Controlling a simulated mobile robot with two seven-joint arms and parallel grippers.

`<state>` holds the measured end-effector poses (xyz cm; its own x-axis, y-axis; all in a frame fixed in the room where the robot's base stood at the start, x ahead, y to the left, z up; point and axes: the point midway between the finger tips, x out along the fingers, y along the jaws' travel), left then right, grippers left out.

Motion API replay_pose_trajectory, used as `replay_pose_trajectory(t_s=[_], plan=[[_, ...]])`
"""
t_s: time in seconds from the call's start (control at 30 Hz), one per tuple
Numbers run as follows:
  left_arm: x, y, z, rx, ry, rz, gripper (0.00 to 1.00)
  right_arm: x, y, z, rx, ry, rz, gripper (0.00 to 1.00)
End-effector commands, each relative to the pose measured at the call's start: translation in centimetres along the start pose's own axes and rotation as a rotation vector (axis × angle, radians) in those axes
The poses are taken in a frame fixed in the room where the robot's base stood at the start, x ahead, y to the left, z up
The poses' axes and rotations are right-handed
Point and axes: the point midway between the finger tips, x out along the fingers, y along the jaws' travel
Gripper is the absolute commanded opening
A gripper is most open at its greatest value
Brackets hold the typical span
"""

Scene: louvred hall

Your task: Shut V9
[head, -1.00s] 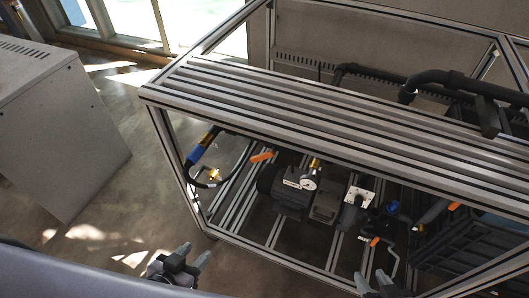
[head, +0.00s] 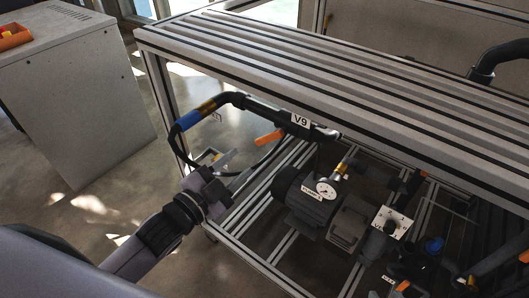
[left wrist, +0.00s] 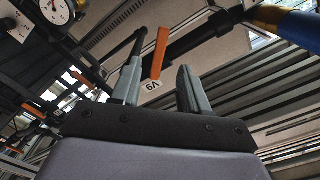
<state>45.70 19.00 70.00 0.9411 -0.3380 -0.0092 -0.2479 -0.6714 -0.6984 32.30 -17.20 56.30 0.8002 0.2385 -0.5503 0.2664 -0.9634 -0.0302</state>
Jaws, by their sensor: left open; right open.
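The valve V9 sits on a dark pipe below the front edge of the slatted frame top. Its white V9 label (head: 300,121) and orange lever (head: 269,138) show in the head view. The lever sticks out at an angle from the pipe. In the left wrist view the orange lever (left wrist: 160,52) stands ahead of the jaws, with the label (left wrist: 152,86) between the fingers. My left gripper (head: 226,163) is open and empty, to the lower left of the lever and seemingly apart from it. My right gripper is not in view.
A black hose with a blue sleeve (head: 188,120) loops down near my left gripper. A pump (head: 305,200) with a gauge (head: 326,188) stands inside the frame (head: 240,252). A grey cabinet (head: 75,95) stands at left, with open floor between.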

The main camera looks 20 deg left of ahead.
Motion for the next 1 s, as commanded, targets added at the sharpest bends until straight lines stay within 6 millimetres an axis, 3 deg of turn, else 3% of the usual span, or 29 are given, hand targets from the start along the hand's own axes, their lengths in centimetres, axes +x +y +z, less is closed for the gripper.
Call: replay_pose_trajectory(t_s=[0.27, 0.73, 0.83, 1.0], plan=[[2.0, -0.1, 0.0, 0.015, 0.012, -0.006, 0.45, 0.3, -0.4, 0.1, -0.002, 0.009, -0.008, 0.43], [8.6, 0.0, 0.0, 0.014, 0.012, -0.006, 0.45, 1.1, -1.9, -0.5, -0.025, 0.060, -0.040, 0.43], [8.4, -0.1, -0.1, 0.013, 0.009, -0.003, 0.45, 0.8, -2.3, -1.9, -0.028, 0.081, -0.049, 0.43], [8.9, -0.2, -0.2, 0.012, 0.010, -0.004, 0.45, 0.8, -2.2, -2.2, -0.028, 0.088, -0.048, 0.43]])
